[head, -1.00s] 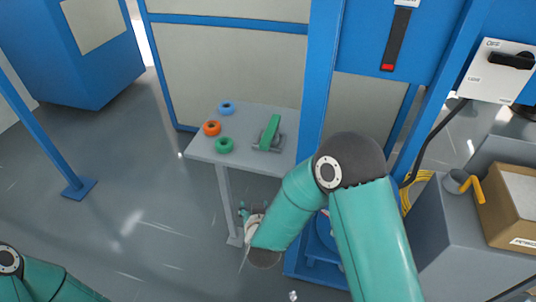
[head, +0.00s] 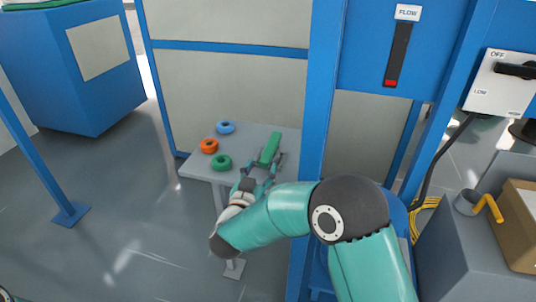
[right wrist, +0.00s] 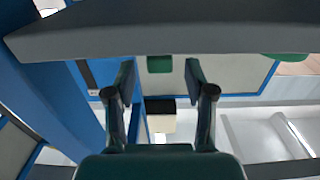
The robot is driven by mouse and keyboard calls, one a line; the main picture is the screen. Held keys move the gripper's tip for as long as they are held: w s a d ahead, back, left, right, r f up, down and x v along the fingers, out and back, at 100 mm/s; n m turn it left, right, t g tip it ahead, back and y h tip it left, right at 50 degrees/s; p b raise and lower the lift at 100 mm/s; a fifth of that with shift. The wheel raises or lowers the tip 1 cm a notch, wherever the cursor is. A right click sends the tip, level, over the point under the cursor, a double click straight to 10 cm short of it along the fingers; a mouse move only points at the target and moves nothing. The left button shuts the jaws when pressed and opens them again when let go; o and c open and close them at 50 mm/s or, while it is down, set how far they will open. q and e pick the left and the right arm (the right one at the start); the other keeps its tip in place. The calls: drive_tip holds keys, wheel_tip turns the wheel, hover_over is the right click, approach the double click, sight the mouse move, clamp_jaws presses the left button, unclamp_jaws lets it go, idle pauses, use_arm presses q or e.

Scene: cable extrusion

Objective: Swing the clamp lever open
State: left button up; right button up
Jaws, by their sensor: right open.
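The clamp lever (head: 270,149) is a green bar on a small grey clamp base at the right of the small grey table. In the right wrist view a green block between the fingers, beyond them, looks like the lever's end (right wrist: 160,64). My right gripper (head: 258,178) is at the table's front edge, just in front of the lever. Its two fingers are apart and nothing is between them; they also show in the right wrist view (right wrist: 163,80). The lever is apart from the fingers as far as I can tell. My left gripper is out of view.
A blue post (head: 318,120) stands close to the table's right. A grey cup with a yellow handle (head: 468,202) and a box stand far right.

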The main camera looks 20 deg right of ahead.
sight(268, 152)
drive_tip(key=x, duration=0.6)
drive_tip(key=shift+w+d, duration=0.25)
drive_tip(key=shift+w, duration=0.05)
clamp_jaws()
